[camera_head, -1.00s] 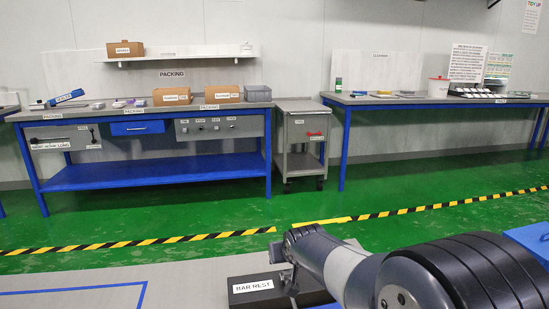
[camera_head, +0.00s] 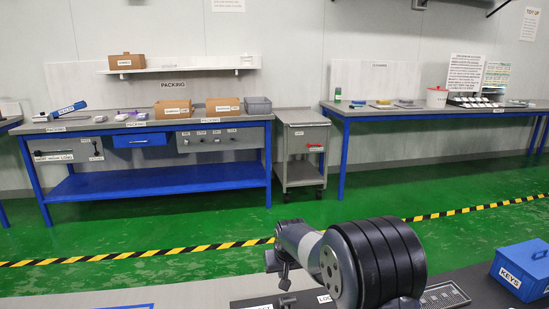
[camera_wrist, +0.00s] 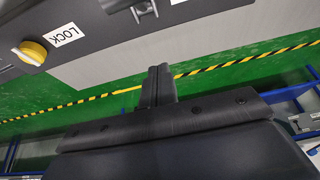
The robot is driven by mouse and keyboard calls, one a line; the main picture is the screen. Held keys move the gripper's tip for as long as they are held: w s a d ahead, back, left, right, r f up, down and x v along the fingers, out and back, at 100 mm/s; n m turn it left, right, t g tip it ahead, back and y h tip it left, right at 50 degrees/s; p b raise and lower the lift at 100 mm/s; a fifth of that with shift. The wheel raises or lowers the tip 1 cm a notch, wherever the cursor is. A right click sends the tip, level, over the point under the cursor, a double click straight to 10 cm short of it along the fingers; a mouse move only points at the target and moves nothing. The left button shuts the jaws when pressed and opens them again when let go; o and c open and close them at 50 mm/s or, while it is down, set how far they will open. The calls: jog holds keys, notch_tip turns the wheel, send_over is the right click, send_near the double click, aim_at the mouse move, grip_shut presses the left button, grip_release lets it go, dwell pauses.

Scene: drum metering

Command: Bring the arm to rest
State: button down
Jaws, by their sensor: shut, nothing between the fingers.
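My arm (camera_head: 370,262) is folded in the lower middle of the head view, above a dark bench top. My gripper (camera_head: 285,284) hangs at its left end, small and pointing down. In the wrist view my gripper (camera_wrist: 160,72) shows its two dark fingers together, with nothing between them. The fingers appear clear of any object, with green floor behind them. Part of the bench below is hidden by my arm.
A blue KEYS box (camera_head: 522,268) and a metal grate (camera_head: 445,296) lie right of my arm. Packing bench (camera_head: 150,185) and trolley (camera_head: 301,150) stand far back.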

jog(key=shift+w+a+f+g+h+p, duration=0.15)
jog(key=shift+w+f+g+p, duration=0.2)
jog(key=shift+w+g+p, duration=0.7)
jog(key=shift+w+a+f+g+h+p, duration=0.1)
jog(key=shift+w+f+g+h+p, duration=0.2)
jog(key=shift+g+p, duration=0.85)
jog(key=shift+w+a+f+g+h+p, duration=0.15)
jog(key=shift+w+f+g+p, duration=0.45)
jog(key=shift+p, duration=1.15)
jog(key=shift+w+r, duration=0.15)
jog(key=shift+r, duration=0.1)
